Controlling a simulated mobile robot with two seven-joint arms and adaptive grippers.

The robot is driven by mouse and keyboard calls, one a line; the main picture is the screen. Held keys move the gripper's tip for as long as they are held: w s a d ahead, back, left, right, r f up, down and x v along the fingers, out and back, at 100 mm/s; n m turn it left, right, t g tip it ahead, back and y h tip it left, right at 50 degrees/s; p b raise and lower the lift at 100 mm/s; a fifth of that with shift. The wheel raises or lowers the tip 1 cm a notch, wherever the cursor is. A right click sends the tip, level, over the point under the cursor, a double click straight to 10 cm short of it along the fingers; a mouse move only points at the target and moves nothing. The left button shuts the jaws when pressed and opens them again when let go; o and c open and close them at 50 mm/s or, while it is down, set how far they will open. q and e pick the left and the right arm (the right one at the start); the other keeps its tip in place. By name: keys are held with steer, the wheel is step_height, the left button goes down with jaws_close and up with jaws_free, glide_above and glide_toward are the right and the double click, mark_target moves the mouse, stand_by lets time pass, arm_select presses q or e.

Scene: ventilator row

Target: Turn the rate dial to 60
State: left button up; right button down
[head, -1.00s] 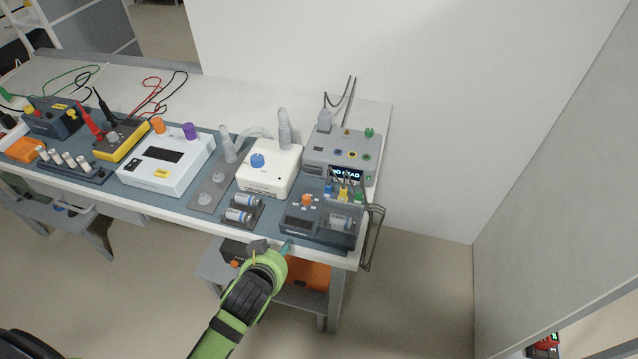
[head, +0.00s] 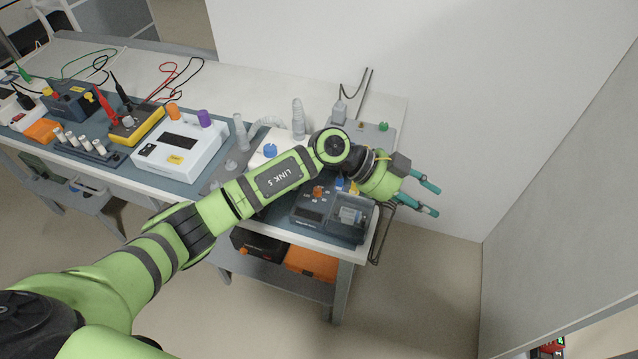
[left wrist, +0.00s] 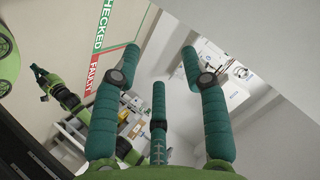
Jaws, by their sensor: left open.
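My left gripper (head: 432,198) hangs open and empty past the right end of the bench; its teal fingers also stand apart in the left wrist view (left wrist: 160,65). A dark tester (head: 305,216) at the bench's right end carries an orange dial (head: 318,192) with small marks around it. A white unit (head: 258,161) carries a blue dial (head: 270,151) and is partly hidden by my left arm. The word rate and the dial settings are too small to read. A green arm (left wrist: 65,97), possibly my right, shows small in the left wrist view; its jaw state is unclear.
A white box (head: 183,150) with orange and purple knobs stands to the left. Dark cable loops hang at the bench's right end. The floor to the right is clear.

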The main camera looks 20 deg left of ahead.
mark_target(318, 189)
arm_select(q)
steer(key=w+a+f+y, duration=0.1)
steer(key=a+y, duration=0.1)
steer(key=a, duration=0.1)
steer(key=w+a+f+n+y, duration=0.1)
steer(key=a+y, duration=0.1)
steer(key=a, duration=0.2)
steer(key=w+a+f+g+y, duration=0.1)
steer(key=a+f+y, duration=0.1)
steer(key=a+y, duration=0.1)
steer(key=shift+w+a+f, duration=0.1)
steer(key=shift+w+a, duration=0.1)
steer(key=shift+a, duration=0.4)
steer(key=a+n+y, duration=0.1)
steer(key=a, duration=0.3)
steer(key=w+a+n+y, duration=0.1)
steer(key=a+y, duration=0.1)
steer(key=a, duration=0.1)
steer(key=a+r+n+y, duration=0.1)
steer(key=a+y, duration=0.1)
steer(key=a, duration=0.2)
steer(key=shift+w+a+r, duration=0.1)
steer(key=shift+w+a, duration=0.2)
steer(key=shift+w, duration=0.05)
step_height(318, 189, down, 6)
steer(key=shift+s+r+p, duration=0.1)
steer(key=shift+r+p, duration=0.1)
steer(key=shift+p, duration=0.55)
steer(key=shift+f, duration=0.55)
steer(key=shift+c, duration=0.4)
